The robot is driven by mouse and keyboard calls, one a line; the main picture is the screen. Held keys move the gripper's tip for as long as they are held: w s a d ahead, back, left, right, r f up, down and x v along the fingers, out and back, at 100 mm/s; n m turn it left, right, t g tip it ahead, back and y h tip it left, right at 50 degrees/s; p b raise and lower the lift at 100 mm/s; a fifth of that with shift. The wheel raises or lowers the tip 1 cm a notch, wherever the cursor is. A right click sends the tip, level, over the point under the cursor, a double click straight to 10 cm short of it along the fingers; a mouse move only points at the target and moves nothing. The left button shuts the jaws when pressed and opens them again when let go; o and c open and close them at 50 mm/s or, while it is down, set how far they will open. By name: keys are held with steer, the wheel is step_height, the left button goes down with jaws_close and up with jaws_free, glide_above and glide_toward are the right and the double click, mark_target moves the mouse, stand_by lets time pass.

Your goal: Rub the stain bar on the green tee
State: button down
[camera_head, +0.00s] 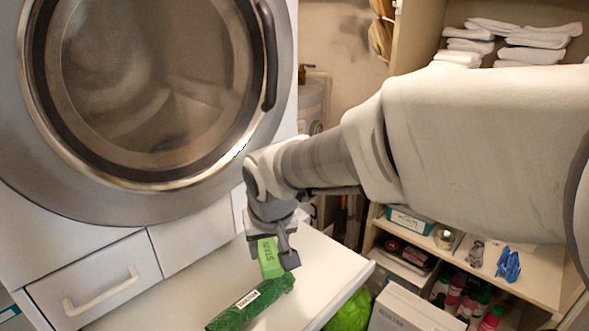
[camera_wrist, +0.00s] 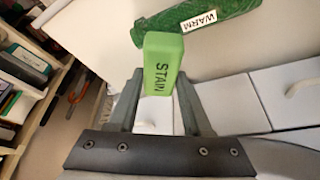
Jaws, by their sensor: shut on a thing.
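The stain bar (camera_head: 269,257) is a light green block marked "STAIN". My gripper (camera_head: 272,249) is shut on it and holds it near the white board. In the wrist view the bar (camera_wrist: 162,62) stands out between the two fingers of my gripper (camera_wrist: 158,95). The green tee (camera_head: 252,303) is a dark green folded bundle with a white "WARM" label, lying on the white board (camera_head: 310,265). In the wrist view the tee (camera_wrist: 240,12) lies just beyond the bar. I cannot tell whether bar and tee touch.
A washing machine with a round door (camera_head: 155,90) and a drawer handle (camera_head: 103,292) stands at the left. Shelves on the right hold white towels (camera_head: 530,45), blue clips (camera_head: 508,264) and bottles. A bright green item (camera_head: 350,312) lies below the board's right edge.

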steer(key=shift+r+p, duration=0.55)
steer(key=shift+r, duration=0.35)
